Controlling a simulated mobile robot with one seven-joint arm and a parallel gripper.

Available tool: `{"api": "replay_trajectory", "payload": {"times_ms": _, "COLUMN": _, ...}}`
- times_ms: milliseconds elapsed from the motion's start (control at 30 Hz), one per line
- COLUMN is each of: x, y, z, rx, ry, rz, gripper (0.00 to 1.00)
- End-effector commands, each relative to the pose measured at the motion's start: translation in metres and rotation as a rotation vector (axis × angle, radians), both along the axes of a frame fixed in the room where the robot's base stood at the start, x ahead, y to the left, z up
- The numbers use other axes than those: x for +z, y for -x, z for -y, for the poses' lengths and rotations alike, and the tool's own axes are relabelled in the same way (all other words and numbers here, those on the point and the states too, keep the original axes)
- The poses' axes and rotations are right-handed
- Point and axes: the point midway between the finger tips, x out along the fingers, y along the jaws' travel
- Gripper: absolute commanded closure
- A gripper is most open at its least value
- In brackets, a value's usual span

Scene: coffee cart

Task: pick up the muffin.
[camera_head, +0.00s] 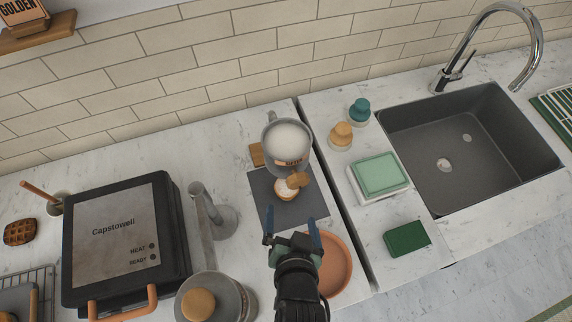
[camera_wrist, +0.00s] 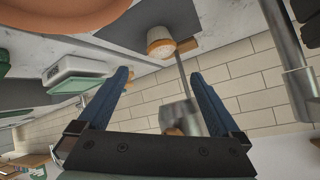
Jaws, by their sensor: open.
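The muffin (camera_head: 284,193), tan with a pale top, sits on a dark grey mat (camera_head: 264,206) on the counter. Its upper right is partly covered by a brown rounded piece (camera_head: 298,180) in the head view. In the wrist view the muffin (camera_wrist: 160,42) stands on the mat, beyond my fingertips and apart from them. My gripper (camera_head: 291,232) is open and empty, on the near side of the muffin. Its two blue fingers are spread wide in the wrist view (camera_wrist: 158,76).
A metal pot (camera_head: 270,138) with white contents stands just behind the muffin. A terracotta plate (camera_head: 337,265) lies right of my gripper. A metal stand (camera_head: 221,222) and a black waffle maker (camera_head: 115,240) are to the left. A sink (camera_head: 470,150) is at right.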

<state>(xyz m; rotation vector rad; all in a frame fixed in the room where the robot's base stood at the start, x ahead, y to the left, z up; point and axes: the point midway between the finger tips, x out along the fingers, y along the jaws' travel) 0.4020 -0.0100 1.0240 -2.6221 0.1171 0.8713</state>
Motion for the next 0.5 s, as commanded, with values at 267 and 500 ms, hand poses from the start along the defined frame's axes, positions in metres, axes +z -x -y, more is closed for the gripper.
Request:
{"api": "replay_trajectory", "payload": {"times_ms": 267, "x": -0.020, "y": -0.029, "z": -0.001, "rx": 0.000, "ry": 0.001, "rz": 0.002, "gripper": 0.00}}
{"api": "replay_trajectory", "payload": {"times_ms": 500, "x": -0.040, "y": -0.056, "z": -0.003, "rx": 0.002, "ry": 0.001, "rz": 0.001, "gripper": 0.00}}
